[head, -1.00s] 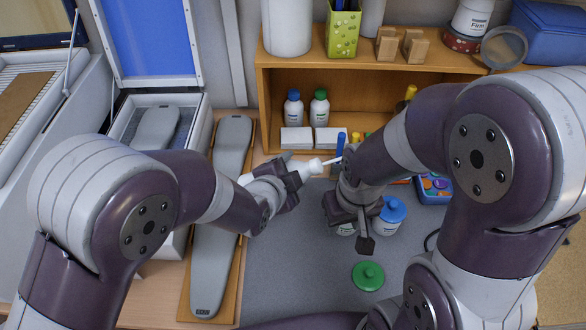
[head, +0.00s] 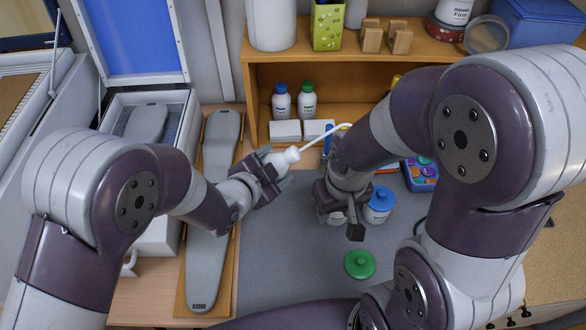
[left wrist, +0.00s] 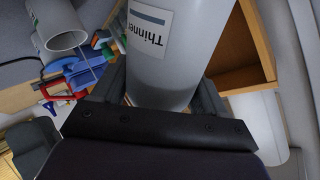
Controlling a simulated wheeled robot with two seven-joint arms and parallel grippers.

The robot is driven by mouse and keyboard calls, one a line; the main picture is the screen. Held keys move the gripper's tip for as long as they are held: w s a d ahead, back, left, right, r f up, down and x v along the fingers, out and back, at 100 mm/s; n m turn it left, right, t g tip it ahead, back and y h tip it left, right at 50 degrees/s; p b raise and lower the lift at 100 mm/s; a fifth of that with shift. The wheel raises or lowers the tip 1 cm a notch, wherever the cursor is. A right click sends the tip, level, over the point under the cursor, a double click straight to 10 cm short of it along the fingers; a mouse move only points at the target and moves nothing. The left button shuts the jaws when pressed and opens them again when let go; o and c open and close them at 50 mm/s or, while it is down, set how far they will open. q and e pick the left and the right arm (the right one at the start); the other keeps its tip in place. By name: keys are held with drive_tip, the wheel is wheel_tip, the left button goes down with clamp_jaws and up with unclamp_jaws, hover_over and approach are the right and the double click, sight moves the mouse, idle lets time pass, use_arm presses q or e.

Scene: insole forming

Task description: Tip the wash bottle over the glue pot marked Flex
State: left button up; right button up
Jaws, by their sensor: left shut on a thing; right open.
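My left gripper (head: 272,172) is shut on the white wash bottle (head: 291,155), whose thin spout points up and right in the head view. In the left wrist view the bottle (left wrist: 165,60) shows a "Thinner" label. A white glue pot (head: 334,218) stands on the grey mat, mostly hidden by my right gripper (head: 340,208), which is open. An open-topped pot (left wrist: 60,28) shows in the left wrist view, apart from the bottle. A second glue pot with a blue lid (head: 380,200) stands just right. I cannot read "Flex" on either pot.
A green lid (head: 360,264) lies on the grey mat (head: 280,270). A wooden shelf (head: 350,85) behind holds blue-capped and green-capped bottles and white boxes. A long grey insole form (head: 208,250) lies on a board at left. The mat's front left is clear.

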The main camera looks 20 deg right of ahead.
sight(285, 160)
use_arm(q)
drive_tip(key=d+r+h, duration=0.1)
drive_tip(key=r, duration=0.1)
drive_tip(key=s+d+r+n+h, duration=0.1)
drive_tip(key=shift+s+d+r+n, duration=0.15)
drive_tip(key=shift+d+r+n, duration=0.15)
drive_tip(key=shift+d+r, duration=0.1)
drive_tip(key=shift+s+d+r+n+t+h+b, duration=0.1)
drive_tip(key=shift+s+d+n+t+h+b, duration=0.15)
drive_tip(key=shift+d+n+h+b, duration=0.3)
drive_tip(key=d+n+h+b, duration=0.1)
drive_tip(key=d+r+n+t+b, duration=0.1)
drive_tip(key=d+r+n+h, duration=0.1)
drive_tip(key=shift+s+d+n+t+h+b, duration=0.2)
drive_tip(key=shift+s+n+t+h+b, duration=0.1)
drive_tip(key=shift+h+b, duration=0.1)
use_arm(e)
wheel_tip(285, 160, down, 3)
drive_tip(key=shift+f, duration=0.1)
